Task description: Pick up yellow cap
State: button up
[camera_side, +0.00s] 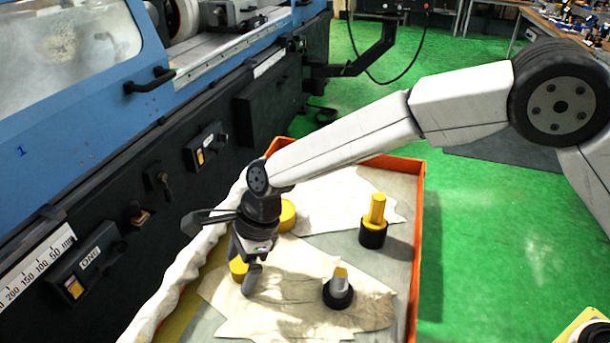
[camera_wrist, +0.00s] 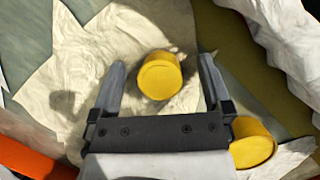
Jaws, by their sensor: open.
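A round yellow cap (camera_wrist: 160,75) lies on the pale cloth, between the two fingers in the wrist view. In the side view this cap (camera_side: 238,268) is partly hidden by a finger. A second yellow cap (camera_wrist: 252,142) lies outside the right finger in the wrist view; in the side view it (camera_side: 287,215) shows just behind my wrist. My gripper (camera_side: 245,277) is open and points down over the first cap. In the wrist view the fingers (camera_wrist: 162,68) stand on either side of the cap, with gaps; contact is not visible.
A yellow part in a black base (camera_side: 373,235) and a grey-yellow part in a black ring (camera_side: 338,296) stand to the right. An orange tray rim (camera_side: 416,240) and a bunched white cloth (camera_side: 185,270) bound the area. The blue grinder (camera_side: 85,130) stands left.

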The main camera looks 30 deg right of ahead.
jog(key=shift+c, duration=0.2)
jog(key=c, duration=1.3)
jog(key=shift+o, duration=0.2)
jog(key=shift+r, duration=0.2)
jog(key=shift+r, duration=0.55)
jog(key=s+d+r, duration=0.8)
jog(key=s+r, duration=0.3)
jog(key=shift+s+r, duration=0.25)
jog(key=shift+d, duration=0.1)
jog(key=shift+w+d+f, duration=0.1)
jog(key=shift+d+f, duration=0.15)
jog(key=shift+d, duration=0.8)
jog(key=shift+w+d+f, duration=0.1)
jog(key=shift+d+f, duration=0.15)
jog(key=shift+d, duration=0.75)
